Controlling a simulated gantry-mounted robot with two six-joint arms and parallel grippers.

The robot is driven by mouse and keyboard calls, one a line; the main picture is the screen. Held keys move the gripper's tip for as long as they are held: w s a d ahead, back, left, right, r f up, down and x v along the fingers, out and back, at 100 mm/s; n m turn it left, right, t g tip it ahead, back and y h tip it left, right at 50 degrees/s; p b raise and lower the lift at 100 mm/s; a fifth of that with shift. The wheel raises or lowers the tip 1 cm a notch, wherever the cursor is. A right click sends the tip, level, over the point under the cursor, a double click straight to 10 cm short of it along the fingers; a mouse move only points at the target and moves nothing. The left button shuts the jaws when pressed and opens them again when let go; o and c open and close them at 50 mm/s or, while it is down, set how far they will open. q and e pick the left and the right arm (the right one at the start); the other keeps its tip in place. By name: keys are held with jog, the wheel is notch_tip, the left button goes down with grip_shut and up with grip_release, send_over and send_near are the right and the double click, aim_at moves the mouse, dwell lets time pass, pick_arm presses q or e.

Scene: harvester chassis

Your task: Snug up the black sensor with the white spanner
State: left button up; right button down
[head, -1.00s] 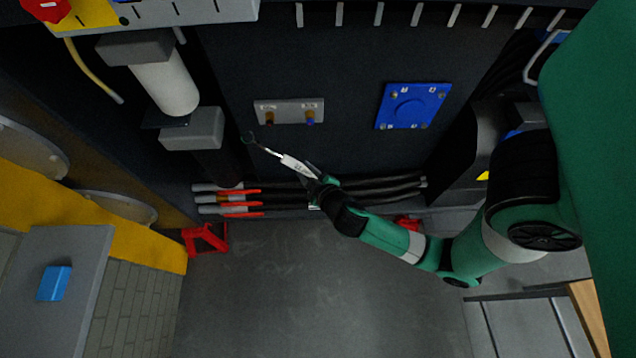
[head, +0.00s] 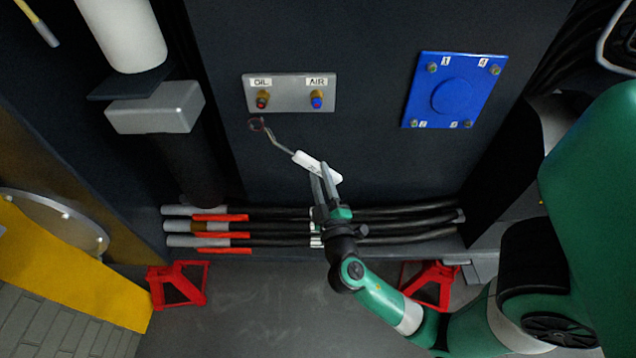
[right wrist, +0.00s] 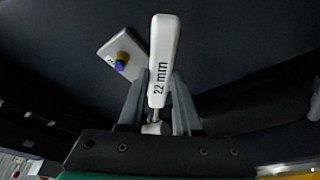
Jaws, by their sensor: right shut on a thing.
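The spanner (head: 318,167) has a white handle and a thin metal neck ending in a dark ring. My right gripper (head: 325,183) is shut on the handle, which is marked 22 mm in the right wrist view (right wrist: 163,60). The ring end is just below and left of the OIL fitting (head: 263,100), apart from it in the picture; depth is unclear. The OIL fitting is brass with a dark, reddish end. The AIR fitting (head: 316,100) has a blue end and also shows in the right wrist view (right wrist: 121,64). I cannot pick out a plainly black sensor. My left gripper is out of view.
A grey plate (head: 290,84) carries both fittings on the dark chassis wall. A blue cover (head: 455,90) with bolts sits to the right. Black hoses (head: 400,225) with red-marked ends run below. Red stands (head: 178,285) stand at floor level. A grey box (head: 155,108) is at left.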

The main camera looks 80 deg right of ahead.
jog(key=shift+w+r, duration=0.1)
jog(key=shift+r, duration=0.1)
jog(key=shift+f, duration=0.15)
jog(key=shift+d, duration=0.1)
jog(key=d, duration=0.4)
jog(key=shift+w+d, duration=0.25)
jog(key=shift+w, duration=0.15)
jog(key=shift+b, duration=0.4)
